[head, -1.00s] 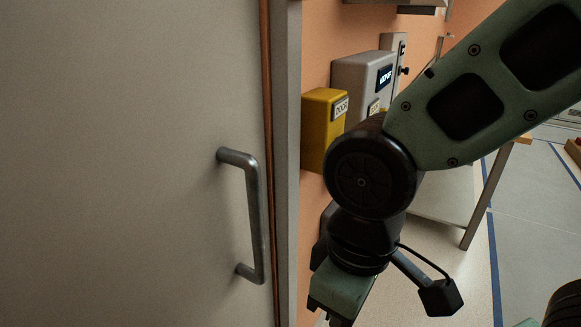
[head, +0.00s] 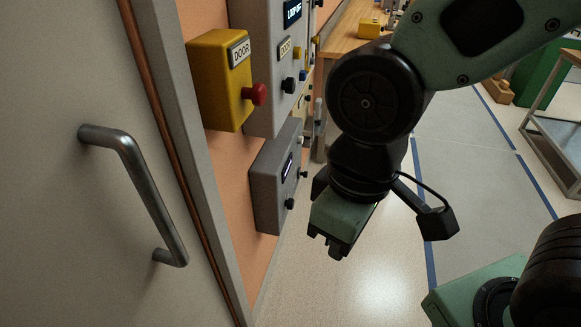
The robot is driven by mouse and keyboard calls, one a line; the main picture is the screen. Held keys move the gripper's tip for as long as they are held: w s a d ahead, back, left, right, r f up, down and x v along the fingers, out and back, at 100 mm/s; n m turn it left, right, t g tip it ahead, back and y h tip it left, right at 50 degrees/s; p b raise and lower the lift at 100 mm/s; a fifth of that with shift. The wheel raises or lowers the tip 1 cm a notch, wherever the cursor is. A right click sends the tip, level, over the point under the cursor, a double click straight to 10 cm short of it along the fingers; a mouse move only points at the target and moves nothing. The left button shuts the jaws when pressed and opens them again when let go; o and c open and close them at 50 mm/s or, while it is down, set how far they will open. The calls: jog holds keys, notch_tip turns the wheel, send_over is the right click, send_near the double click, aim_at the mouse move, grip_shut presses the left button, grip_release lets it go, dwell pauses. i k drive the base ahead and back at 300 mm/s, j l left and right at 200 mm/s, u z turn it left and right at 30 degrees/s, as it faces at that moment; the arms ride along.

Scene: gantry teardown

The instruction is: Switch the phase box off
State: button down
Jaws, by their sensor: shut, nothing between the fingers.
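No label reading "phase" can be made out, so I cannot tell which box is the phase box. A large grey box (head: 262,108) on the orange wall has a lit display reading "LOOP OFF", a black knob and a blue one. A smaller grey box (head: 266,185) below it has a lit display too small to read and dark knobs on its right face. More controls further along the wall are partly hidden by my arm. My gripper (head: 335,250) hangs pointing down, shut and empty, right of the lower grey box and apart from it.
A yellow box (head: 212,75) labelled "DOOR" with a red button (head: 254,94) is on the wall beside the closed-looking door (head: 60,230) and its metal handle (head: 140,190). A wooden bench (head: 345,38) stands behind. Open floor (head: 470,190) lies to the right.

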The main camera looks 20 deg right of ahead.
aim_at(289, 203)
jog(key=l+u, duration=0.15)
jog(key=l, duration=0.25)
jog(key=k+l+u, duration=0.15)
jog(key=l, duration=0.25)
jog(key=l+u, duration=0.15)
jog(key=l, duration=0.2)
jog(key=k+l+u, duration=0.2)
jog(key=l, duration=0.2)
jog(key=l+u, duration=0.15)
jog(key=l, duration=0.2)
jog(key=k+l+u, duration=0.15)
jog(key=l, duration=0.2)
